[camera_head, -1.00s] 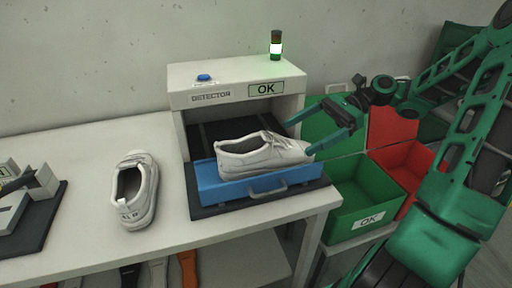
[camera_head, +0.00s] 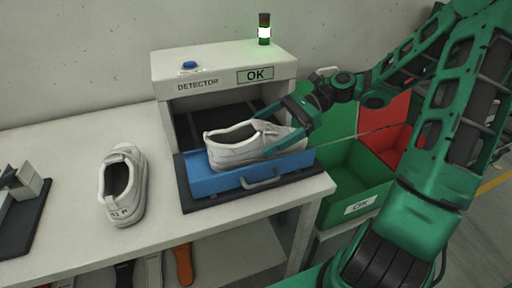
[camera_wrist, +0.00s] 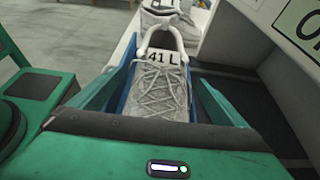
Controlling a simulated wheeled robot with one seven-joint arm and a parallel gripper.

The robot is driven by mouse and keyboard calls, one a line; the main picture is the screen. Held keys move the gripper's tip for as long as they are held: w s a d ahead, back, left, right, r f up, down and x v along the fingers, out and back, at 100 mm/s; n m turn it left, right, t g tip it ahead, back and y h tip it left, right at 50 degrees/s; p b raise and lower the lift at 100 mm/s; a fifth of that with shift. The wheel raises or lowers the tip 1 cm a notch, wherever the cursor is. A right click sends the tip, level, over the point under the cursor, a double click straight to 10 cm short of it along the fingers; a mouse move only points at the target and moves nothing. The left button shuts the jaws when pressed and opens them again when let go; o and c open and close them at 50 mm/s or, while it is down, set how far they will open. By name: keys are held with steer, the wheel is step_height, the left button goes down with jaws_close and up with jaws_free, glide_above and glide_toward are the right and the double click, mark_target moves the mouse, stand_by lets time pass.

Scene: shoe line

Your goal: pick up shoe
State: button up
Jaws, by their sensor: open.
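A white lace-up shoe (camera_head: 232,152) sits in the blue tray (camera_head: 215,184) at the detector's mouth, its toe to the right. In the wrist view its laces (camera_wrist: 158,90) and a tongue marked "41 L" face me. My gripper (camera_head: 264,134) is open, its green fingers reaching over the front of the shoe from the right. In the wrist view the fingers (camera_wrist: 160,92) stand on either side of the laced part. I cannot tell whether they touch it. The toe is partly hidden by my gripper. A second white shoe (camera_head: 138,190) stands on the table to the left.
The white detector (camera_head: 210,62) shows "OK" and stands over the tray, with a lit signal lamp (camera_head: 264,30) on top. A green bin (camera_head: 335,204) marked "OK" and a red bin (camera_head: 388,125) stand to the right. A dark fixture (camera_head: 22,232) is at far left.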

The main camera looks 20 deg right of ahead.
steer(key=shift+x, duration=0.85)
steer(key=c, duration=1.5)
